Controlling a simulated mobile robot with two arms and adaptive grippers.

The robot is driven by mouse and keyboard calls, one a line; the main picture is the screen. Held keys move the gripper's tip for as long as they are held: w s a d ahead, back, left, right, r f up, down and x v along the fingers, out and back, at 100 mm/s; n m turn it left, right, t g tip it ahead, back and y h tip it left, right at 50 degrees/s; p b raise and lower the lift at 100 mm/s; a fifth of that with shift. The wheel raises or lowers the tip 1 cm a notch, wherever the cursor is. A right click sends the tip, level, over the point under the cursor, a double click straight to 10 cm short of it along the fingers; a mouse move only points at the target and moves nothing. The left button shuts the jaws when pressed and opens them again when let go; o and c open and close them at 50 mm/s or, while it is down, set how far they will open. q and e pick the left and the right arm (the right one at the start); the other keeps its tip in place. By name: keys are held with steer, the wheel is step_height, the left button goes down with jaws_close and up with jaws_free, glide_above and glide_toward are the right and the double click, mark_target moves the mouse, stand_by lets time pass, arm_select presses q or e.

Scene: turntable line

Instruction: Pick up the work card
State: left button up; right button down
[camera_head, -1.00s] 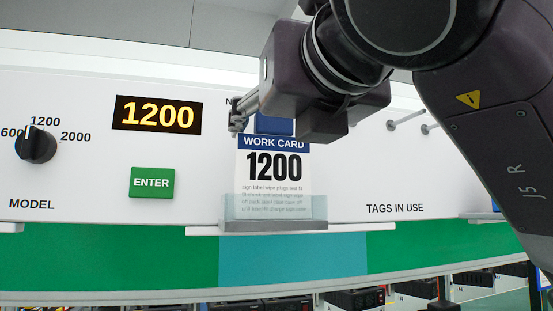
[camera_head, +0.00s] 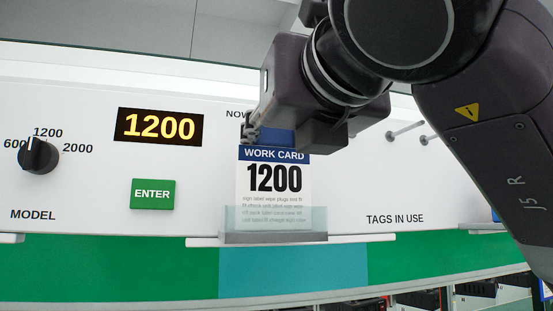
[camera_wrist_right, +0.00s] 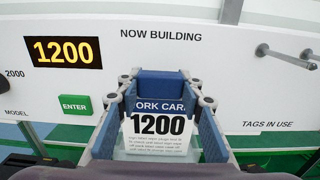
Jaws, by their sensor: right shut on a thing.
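The work card (camera_head: 273,185) is white with a blue header band and a large "1200". It stands upright on the front panel, its lower part behind the clear front of a small holder (camera_head: 273,238). A blue tab (camera_head: 283,136) sits at its top. My right gripper (camera_head: 270,135) comes from above and is shut on the work card at this tab. In the right wrist view the fingers of the gripper (camera_wrist_right: 160,90) lie on both sides of the tab, above the card (camera_wrist_right: 157,128). My left gripper is not in view.
Left of the card are the yellow "1200" display (camera_head: 159,127), the green ENTER button (camera_head: 153,194) and the black model knob (camera_head: 38,155). Metal pegs (camera_head: 405,131) stick out at the right above "TAGS IN USE". A green and teal strip (camera_head: 120,265) runs below the panel.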

steer(key=shift+r, duration=0.85)
step_height(320, 180, up, 7)
steer(key=shift+r, duration=0.15)
steer(key=shift+s+r, duration=0.2)
steer(key=shift+r, duration=0.2)
steer(key=b+v, duration=0.3)
steer(key=v, duration=1.2)
steer(key=shift+s+d+r, duration=0.15)
steer(key=shift+s+d, duration=0.05)
steer(key=shift+s, duration=0.15)
steer(key=shift+w, duration=0.1)
